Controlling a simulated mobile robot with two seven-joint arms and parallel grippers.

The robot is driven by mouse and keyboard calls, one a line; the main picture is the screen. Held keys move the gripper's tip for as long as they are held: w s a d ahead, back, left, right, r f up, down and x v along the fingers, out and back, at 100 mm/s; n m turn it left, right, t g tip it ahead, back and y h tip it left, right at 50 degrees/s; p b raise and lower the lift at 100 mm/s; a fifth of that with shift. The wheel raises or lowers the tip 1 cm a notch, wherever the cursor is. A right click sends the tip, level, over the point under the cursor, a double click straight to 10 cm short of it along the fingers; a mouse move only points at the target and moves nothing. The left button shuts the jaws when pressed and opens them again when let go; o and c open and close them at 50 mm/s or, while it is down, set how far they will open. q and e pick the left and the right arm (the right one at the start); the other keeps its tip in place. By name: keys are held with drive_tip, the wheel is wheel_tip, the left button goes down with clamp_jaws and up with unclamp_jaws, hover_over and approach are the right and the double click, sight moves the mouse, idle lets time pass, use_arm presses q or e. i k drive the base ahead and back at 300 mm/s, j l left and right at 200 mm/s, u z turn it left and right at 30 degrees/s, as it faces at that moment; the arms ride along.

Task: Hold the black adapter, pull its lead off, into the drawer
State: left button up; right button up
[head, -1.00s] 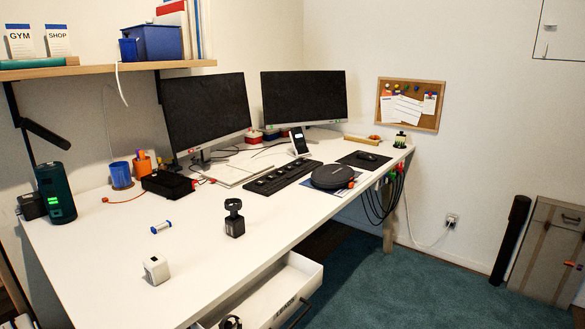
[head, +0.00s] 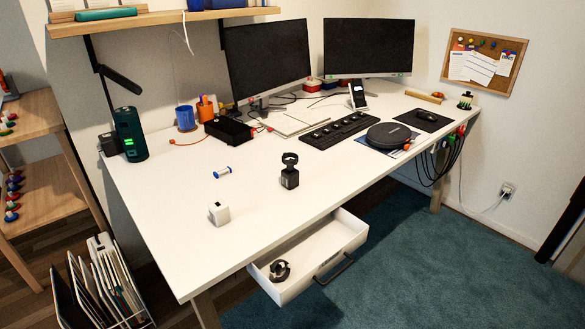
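I cannot tell for sure which thing is the black adapter. A small black block with a black loop on top (head: 290,172) stands upright near the middle of the white desk. A flat black box (head: 229,130) lies farther back, with an orange-red lead (head: 187,143) to its left; I cannot tell whether they are joined. Another dark block (head: 110,145) is partly hidden behind the green-lit cylinder. The white drawer (head: 342,240) under the desk's front edge is pulled open and holds a black ring-shaped item (head: 279,270). Neither gripper is in view.
A white cube (head: 218,214) and a small blue-and-white cylinder (head: 222,173) lie on the desk (head: 165,240). Monitors, a keyboard (head: 342,131) and a round black case (head: 388,136) are farther back. Black cables hang at the right end. Carpet before the desk is clear.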

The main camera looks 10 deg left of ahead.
sight(290, 180)
drive_tip(key=u, duration=0.9)
drive_tip(key=i+l+u, duration=0.1)
drive_tip(key=l+u, duration=0.75)
drive_tip(key=k+l+u, duration=0.1)
drive_tip(key=l+u, duration=0.35)
drive_tip(key=l, duration=0.7)
drive_tip(key=k+l, duration=0.15)
drive_tip(key=l, duration=0.25)
drive_tip(key=l+u, duration=0.1)
drive_tip(key=l, duration=0.3)
drive_tip(key=k+l, duration=0.15)
drive_tip(key=l, duration=0.25)
